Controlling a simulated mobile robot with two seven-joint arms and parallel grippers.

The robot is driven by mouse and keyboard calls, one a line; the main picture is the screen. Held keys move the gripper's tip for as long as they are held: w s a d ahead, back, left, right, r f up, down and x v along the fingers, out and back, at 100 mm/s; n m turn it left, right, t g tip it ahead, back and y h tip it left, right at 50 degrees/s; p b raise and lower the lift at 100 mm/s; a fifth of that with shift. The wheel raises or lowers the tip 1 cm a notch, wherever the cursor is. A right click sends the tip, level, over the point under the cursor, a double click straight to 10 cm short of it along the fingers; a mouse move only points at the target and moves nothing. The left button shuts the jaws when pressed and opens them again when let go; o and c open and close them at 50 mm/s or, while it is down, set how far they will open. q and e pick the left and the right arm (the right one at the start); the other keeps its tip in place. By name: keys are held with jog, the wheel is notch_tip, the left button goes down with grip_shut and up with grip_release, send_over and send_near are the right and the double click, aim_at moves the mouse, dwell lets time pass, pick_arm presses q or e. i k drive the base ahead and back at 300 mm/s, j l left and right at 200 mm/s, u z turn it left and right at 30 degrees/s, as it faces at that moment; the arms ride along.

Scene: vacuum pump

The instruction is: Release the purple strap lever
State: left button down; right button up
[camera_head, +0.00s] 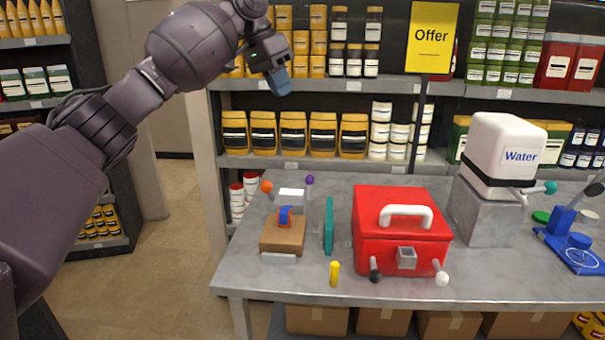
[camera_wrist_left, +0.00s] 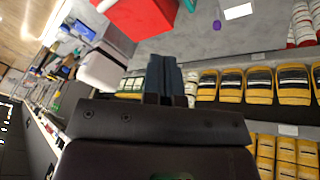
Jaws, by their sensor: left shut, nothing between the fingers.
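A lever with a purple ball knob (camera_head: 310,180) stands up at the back right of a small fixture on the grey table, beside a white-topped grey block (camera_head: 291,198). The purple knob also shows in the left wrist view (camera_wrist_left: 217,25), near the top. My left gripper (camera_head: 279,82) is raised well above the table, in front of the shelves and apart from the lever. Its blue-grey fingers are shut with nothing between them; they also show shut in the left wrist view (camera_wrist_left: 163,75). My right gripper is in neither view. I cannot make out the strap by the purple lever.
An orange-knobbed lever (camera_head: 266,186) stands left of the white-topped block. In front are a wooden block (camera_head: 283,236) with a blue part, a teal upright plate (camera_head: 329,226) and a yellow peg (camera_head: 334,273). A red case (camera_head: 402,235) and a water canister (camera_head: 506,152) stand to the right.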

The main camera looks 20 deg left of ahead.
aim_at(309, 180)
jog(key=i+j, duration=0.3)
jog(key=i, duration=0.15)
jog(key=i+j, duration=0.25)
jog(key=i, duration=0.2)
